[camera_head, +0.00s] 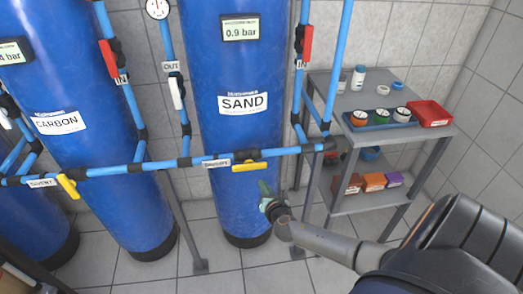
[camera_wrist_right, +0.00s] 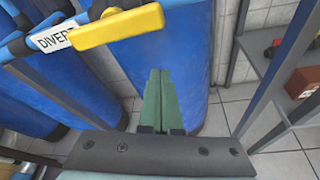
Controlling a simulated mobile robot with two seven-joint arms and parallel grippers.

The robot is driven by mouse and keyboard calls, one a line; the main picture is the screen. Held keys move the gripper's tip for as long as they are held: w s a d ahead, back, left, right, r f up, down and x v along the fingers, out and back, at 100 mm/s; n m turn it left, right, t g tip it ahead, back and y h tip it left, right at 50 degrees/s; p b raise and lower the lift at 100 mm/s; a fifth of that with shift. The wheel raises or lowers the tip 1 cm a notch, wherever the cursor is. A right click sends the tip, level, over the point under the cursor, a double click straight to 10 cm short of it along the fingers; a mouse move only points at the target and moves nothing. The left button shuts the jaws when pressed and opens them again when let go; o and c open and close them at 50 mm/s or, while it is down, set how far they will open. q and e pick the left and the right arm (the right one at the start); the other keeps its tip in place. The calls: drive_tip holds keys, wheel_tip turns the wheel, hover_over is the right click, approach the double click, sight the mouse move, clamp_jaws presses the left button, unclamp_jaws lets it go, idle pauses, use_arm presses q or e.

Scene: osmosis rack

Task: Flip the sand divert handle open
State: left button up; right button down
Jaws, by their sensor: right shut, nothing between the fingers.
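The sand divert handle (camera_head: 249,167) is yellow and sits on the blue horizontal pipe in front of the SAND tank (camera_head: 226,120), right of a DIVERT label (camera_head: 216,163). It lies roughly in line with the pipe. It shows large at the top of the right wrist view (camera_wrist_right: 118,27). My right gripper (camera_head: 265,190) is just below the handle in the head view, apart from it. Its green fingers (camera_wrist_right: 160,80) are shut together and empty, below and right of the handle in the wrist view. My left gripper is not in view.
Red IN handle (camera_head: 307,42) and white OUT handle (camera_head: 177,92) are on upright pipes. Another yellow divert handle (camera_head: 68,186) is near the CARBON tank (camera_head: 90,90). A grey shelf table (camera_head: 345,138) with a red tray (camera_head: 429,113) stands right. Open floor lies below the pipe.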

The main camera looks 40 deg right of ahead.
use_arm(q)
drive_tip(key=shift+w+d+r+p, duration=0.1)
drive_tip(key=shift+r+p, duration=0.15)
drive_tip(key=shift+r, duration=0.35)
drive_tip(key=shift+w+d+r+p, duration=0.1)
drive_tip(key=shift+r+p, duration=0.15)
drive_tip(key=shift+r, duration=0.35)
use_arm(e)
drive_tip(key=v, duration=0.8)
drive_tip(key=shift+a+r, duration=0.25)
drive_tip(key=shift+a, duration=0.1)
drive_tip(key=shift+w, duration=0.15)
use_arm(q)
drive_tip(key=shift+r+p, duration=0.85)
use_arm(e)
drive_tip(key=s+a+f+m+g+y, duration=0.2)
drive_tip(key=s+a+m+y, duration=0.2)
drive_tip(key=s+a+m, duration=0.3)
drive_tip(key=s+a+f+m+g+y, duration=0.1)
drive_tip(key=s+a+m+y, duration=0.3)
drive_tip(key=a+m, duration=0.9)
drive_tip(key=s+f+m, duration=0.1)
drive_tip(key=s+m, duration=0.2)
drive_tip(key=m, duration=0.1)
drive_tip(key=shift+s+f+m+g, duration=0.15)
drive_tip(key=shift+s+m+g, duration=0.2)
drive_tip(key=shift+m+g, duration=0.05)
